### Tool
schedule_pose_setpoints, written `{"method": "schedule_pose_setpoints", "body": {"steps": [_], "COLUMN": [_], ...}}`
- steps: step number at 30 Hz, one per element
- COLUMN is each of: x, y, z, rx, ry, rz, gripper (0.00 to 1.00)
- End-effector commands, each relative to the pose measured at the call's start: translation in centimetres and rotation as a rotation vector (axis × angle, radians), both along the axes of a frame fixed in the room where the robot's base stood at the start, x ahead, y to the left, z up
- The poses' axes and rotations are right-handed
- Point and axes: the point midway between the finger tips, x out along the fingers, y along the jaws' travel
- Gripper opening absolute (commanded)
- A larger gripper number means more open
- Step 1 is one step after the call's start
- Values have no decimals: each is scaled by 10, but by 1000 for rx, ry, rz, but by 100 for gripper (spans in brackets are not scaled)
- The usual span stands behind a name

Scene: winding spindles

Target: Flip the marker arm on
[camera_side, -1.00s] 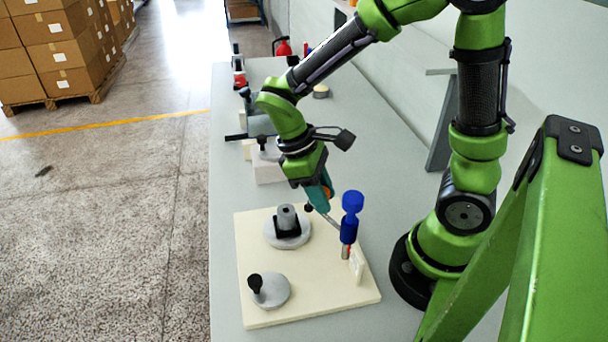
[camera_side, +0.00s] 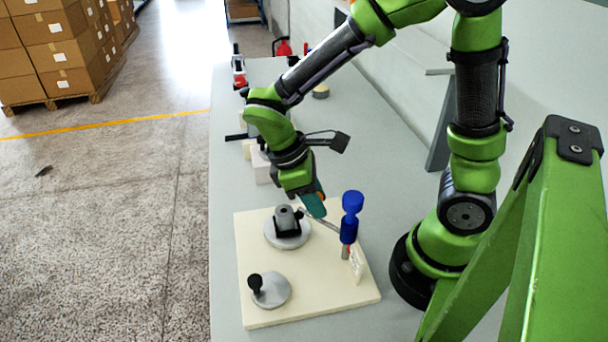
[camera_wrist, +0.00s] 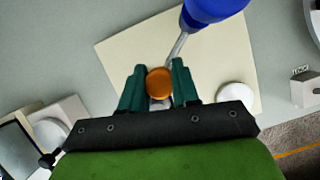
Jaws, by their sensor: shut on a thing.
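A blue post (camera_side: 350,218) stands upright at the right of the cream board (camera_side: 322,312). A thin grey rod, the marker arm (camera_side: 324,220), runs left from it to my gripper (camera_side: 315,206). In the wrist view the blue post (camera_wrist: 208,10) is at the top and the rod (camera_wrist: 177,47) leads from it to my gripper (camera_wrist: 158,76). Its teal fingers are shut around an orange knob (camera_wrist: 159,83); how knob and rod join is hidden. In the side view, a grey cylinder with black parts (camera_side: 285,217) sits on a grey disc, just left of my gripper.
A second grey disc (camera_side: 273,292) with a black knob is at the board's front left. White blocks (camera_side: 259,164) and other small items stand behind the board. The grey table is clear to the right rear.

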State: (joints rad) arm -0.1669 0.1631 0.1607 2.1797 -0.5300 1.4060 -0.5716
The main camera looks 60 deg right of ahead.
Motion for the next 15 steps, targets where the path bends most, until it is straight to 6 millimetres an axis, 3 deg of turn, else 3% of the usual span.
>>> {"method": "schedule_pose_setpoints", "body": {"steps": [1,6,15], "x": [1,1,1], "y": [2,2,1], "z": [0,0,1], "rx": [5,4,3], "ry": [-5,-3,-3], "rz": [7,5,2], "gripper": [32,56,56]}}
